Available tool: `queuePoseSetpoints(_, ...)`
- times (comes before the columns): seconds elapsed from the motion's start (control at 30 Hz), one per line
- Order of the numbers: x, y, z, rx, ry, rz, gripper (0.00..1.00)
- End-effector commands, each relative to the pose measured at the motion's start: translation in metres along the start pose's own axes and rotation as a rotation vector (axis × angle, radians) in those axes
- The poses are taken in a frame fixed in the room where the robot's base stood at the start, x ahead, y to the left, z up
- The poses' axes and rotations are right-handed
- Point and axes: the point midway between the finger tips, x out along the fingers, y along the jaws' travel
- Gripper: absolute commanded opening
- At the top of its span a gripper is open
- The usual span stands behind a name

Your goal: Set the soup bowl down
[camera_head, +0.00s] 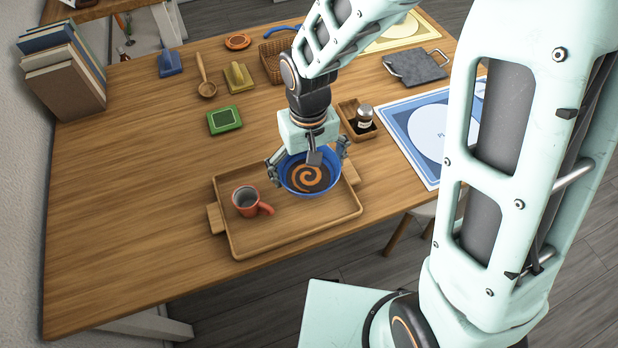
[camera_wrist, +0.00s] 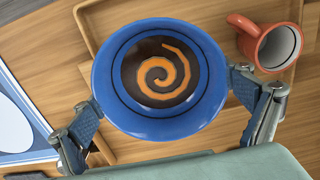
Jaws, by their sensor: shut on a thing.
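The soup bowl (camera_head: 309,174) is blue, with dark soup and an orange swirl inside. It is at the right part of a wooden tray (camera_head: 290,238) in the head view. My gripper (camera_head: 307,160) is shut on the bowl, with a finger at each side; the bowl also shows in the wrist view (camera_wrist: 160,80) between the fingers (camera_wrist: 165,112). The bowl looks level. Its underside is hidden, so I cannot tell whether it touches the tray. An orange-red mug (camera_head: 248,201) stands on the tray's left part, apart from the bowl; it shows at upper right in the wrist view (camera_wrist: 270,42).
A small wooden box (camera_head: 349,108) with a jar (camera_head: 364,116) stands behind the tray at right. A blue placemat (camera_head: 399,126) lies further right. A green block (camera_head: 224,119), a wooden spoon (camera_head: 204,80) and a basket (camera_head: 271,66) are further back.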

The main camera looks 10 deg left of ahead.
Motion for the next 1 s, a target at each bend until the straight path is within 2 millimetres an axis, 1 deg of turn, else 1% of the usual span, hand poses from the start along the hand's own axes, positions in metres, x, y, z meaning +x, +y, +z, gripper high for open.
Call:
queuePoseSetpoints(0.03, 0.012, 0.001, 0.001, 0.000, -0.001, 0.000, 0.58)
queuePoseSetpoints(0.1, 0.021, 0.001, 0.000, 0.000, 0.000, 0.000, 0.58)
queuePoseSetpoints(0.2, 0.030, 0.001, 0.000, 0.000, 0.001, 0.000, 0.58)
queuePoseSetpoints(0.47, 0.029, 0.001, 0.000, 0.000, 0.001, 0.000, 0.58)
queuePoseSetpoints(0.63, 0.033, 0.001, 0.000, 0.000, 0.001, 0.000, 0.58)
queuePoseSetpoints(0.67, 0.033, 0.001, 0.001, 0.000, 0.000, 0.000, 0.97)
queuePoseSetpoints(0.7, 0.032, 0.001, 0.001, 0.000, 0.000, 0.000, 1.00)
queuePoseSetpoints(1.0, 0.031, 0.001, 0.001, -0.001, 0.000, 0.000, 1.00)
